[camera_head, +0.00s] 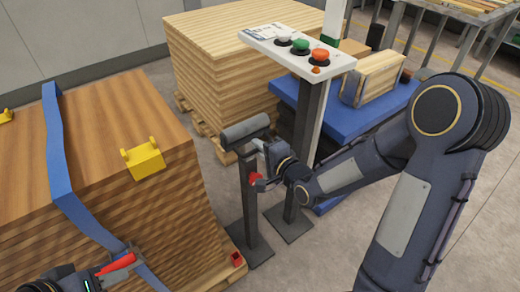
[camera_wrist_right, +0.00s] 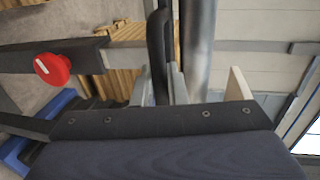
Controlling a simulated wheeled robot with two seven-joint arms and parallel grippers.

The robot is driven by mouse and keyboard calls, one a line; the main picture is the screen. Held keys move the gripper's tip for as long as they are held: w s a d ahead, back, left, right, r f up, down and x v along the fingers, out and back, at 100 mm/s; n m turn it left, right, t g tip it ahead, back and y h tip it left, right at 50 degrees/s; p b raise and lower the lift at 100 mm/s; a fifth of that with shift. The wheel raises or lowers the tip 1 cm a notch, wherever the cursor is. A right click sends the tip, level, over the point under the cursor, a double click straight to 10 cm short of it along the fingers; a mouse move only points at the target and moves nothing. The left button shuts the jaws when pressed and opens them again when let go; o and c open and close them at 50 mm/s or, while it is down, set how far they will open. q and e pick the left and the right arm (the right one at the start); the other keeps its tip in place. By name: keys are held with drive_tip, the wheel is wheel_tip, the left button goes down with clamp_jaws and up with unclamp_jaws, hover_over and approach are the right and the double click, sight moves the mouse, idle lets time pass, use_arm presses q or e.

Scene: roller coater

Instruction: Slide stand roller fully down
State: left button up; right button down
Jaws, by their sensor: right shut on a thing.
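The stand roller is a grey roller (camera_head: 245,131) on top of a dark upright post (camera_head: 249,195) with a flat floor plate. A red knob (camera_head: 256,179) sits on the post's side; it also shows in the right wrist view (camera_wrist_right: 52,69), left of the jaws. My right gripper (camera_head: 262,146) is at the roller's right end, just below it, and is shut on the black roller bracket (camera_wrist_right: 158,55). In the right wrist view the grey roller (camera_wrist_right: 200,45) lies beside the jaws. My left gripper (camera_head: 125,268) is at the lower left, partly cut off; its jaw opening is unclear.
A strapped wood stack (camera_head: 110,110) with a yellow bracket (camera_head: 145,158) stands close left of the stand. A button panel (camera_head: 298,48) on a post stands just behind it. A blue platform (camera_head: 345,115) and another wood stack (camera_head: 215,55) are beyond. Floor at lower right is clear.

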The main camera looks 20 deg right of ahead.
drive_tip(key=shift+s+f, duration=0.15)
drive_tip(key=shift+f, duration=0.25)
drive_tip(key=c, duration=1.5)
unclamp_jaws()
drive_tip(key=shift+r, duration=0.1)
drive_tip(key=v, duration=0.7)
drive_tip(key=shift+s+d+p, duration=0.15)
drive_tip(key=shift+s+p, duration=0.2)
drive_tip(key=shift+p, duration=0.05)
